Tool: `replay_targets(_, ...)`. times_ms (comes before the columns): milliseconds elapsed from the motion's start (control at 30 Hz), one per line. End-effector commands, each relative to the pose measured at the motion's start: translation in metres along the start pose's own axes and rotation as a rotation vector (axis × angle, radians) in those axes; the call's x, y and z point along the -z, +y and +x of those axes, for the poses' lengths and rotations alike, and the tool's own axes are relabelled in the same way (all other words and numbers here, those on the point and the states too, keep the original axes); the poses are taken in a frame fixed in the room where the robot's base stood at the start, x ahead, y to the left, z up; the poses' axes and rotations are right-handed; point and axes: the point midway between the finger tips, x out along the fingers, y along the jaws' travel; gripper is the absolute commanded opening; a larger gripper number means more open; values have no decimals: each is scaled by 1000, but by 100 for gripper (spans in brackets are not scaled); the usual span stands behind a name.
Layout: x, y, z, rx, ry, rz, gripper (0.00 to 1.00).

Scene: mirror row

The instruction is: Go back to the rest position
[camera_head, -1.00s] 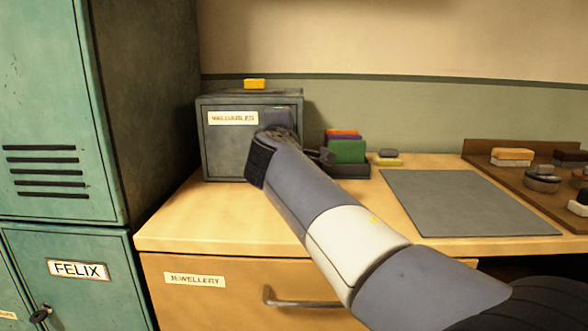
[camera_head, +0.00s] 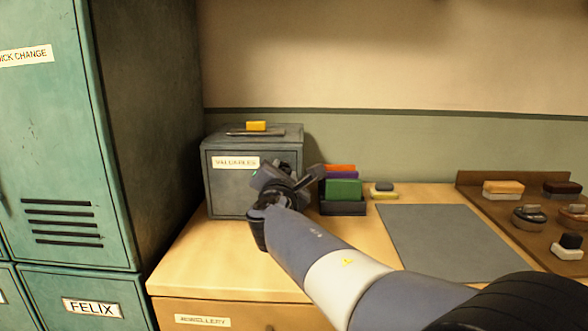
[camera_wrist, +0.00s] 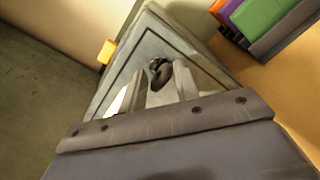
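My gripper (camera_head: 290,172) is in front of the right part of the grey safe labelled VALUABLES (camera_head: 224,190). In the wrist view my gripper (camera_wrist: 160,88) is open, its two fingers apart with nothing held between them. The safe's door (camera_wrist: 126,72) shows beyond the fingers, with a dark round knob (camera_wrist: 160,72) seen in the gap, apart from them as far as I can tell. The door looks shut. In the head view my gripper hides the knob.
A yellow block (camera_head: 257,126) and a flat dark item lie on the safe. Green lockers (camera_head: 65,160) stand close on the left. A dark holder with coloured cards (camera_head: 343,190) is right of the safe. A grey mat (camera_head: 445,243) lies bare; a brown tray (camera_head: 475,185) holds several items.

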Motion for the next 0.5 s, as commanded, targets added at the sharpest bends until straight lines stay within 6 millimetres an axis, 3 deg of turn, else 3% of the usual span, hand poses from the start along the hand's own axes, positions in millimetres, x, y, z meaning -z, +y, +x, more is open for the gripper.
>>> replay_targets(500, -3, 4, 0, 1, 2, -368, 30)
